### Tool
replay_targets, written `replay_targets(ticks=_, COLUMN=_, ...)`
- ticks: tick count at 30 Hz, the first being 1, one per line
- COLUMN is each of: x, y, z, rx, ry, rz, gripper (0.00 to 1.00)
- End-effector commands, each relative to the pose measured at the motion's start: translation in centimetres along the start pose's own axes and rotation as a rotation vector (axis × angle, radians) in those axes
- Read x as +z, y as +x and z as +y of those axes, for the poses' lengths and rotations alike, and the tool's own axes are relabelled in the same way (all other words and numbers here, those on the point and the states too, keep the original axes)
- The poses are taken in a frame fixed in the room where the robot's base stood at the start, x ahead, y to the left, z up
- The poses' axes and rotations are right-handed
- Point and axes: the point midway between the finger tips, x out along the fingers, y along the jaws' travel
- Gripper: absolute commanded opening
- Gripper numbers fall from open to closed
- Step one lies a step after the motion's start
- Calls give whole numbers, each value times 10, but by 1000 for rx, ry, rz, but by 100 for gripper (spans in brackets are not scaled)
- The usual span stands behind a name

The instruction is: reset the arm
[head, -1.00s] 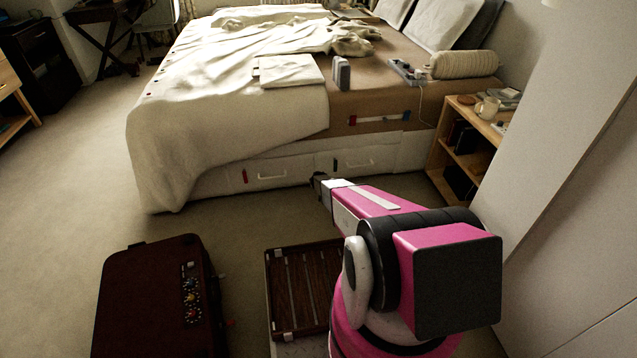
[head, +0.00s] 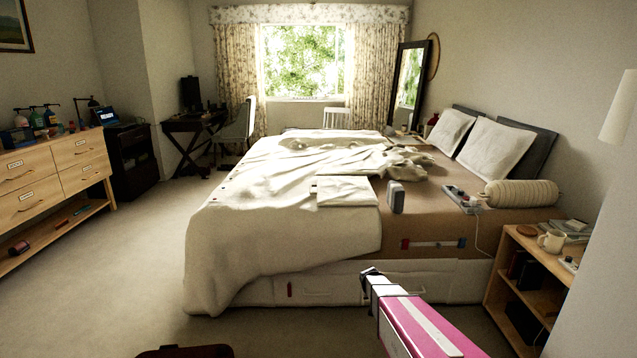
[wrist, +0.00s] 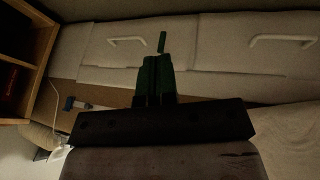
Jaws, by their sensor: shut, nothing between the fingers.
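My arm shows at the lower right of the head view, pink and white. My gripper (head: 370,274) is at its far end, small and dark, in front of the white drawers under the bed. In the wrist view my gripper (wrist: 155,75) has its dark green fingers together, with nothing between them. It points toward the white drawer fronts (wrist: 200,60) and is apart from them.
The bed (head: 270,240) stands ahead, its drawers facing me. A wooden bedside shelf (head: 530,265) stands close on the right. A dark red suitcase (head: 185,352) barely shows at the bottom edge. Carpet (head: 130,260) is clear on the left.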

Motion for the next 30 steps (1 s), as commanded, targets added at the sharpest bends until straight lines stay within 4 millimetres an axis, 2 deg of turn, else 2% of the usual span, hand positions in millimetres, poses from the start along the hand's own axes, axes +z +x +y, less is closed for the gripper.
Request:
replay_targets(ticks=1, x=24, y=-43, z=8, rx=-13, ry=3, rz=-40, gripper=0)
replay_targets(ticks=6, x=79, y=-138, z=16, rx=-82, ry=-4, rz=-186, gripper=0)
replay_targets(ticks=9, x=112, y=-189, z=19, rx=-136, ry=-18, rz=-262, gripper=0)
replay_targets(ticks=13, x=145, y=-239, z=19, rx=-201, ry=-39, rz=-338, gripper=0)
replay_targets(ticks=15, x=158, y=-256, z=18, rx=-228, ry=-49, rz=-367, gripper=0)
replay_targets(ticks=19, x=168, y=-273, z=17, rx=-257, ry=-60, rz=-394, gripper=0)
replay_targets(ticks=30, x=169, y=-275, z=17, rx=-261, ry=-62, rz=-397, gripper=0)
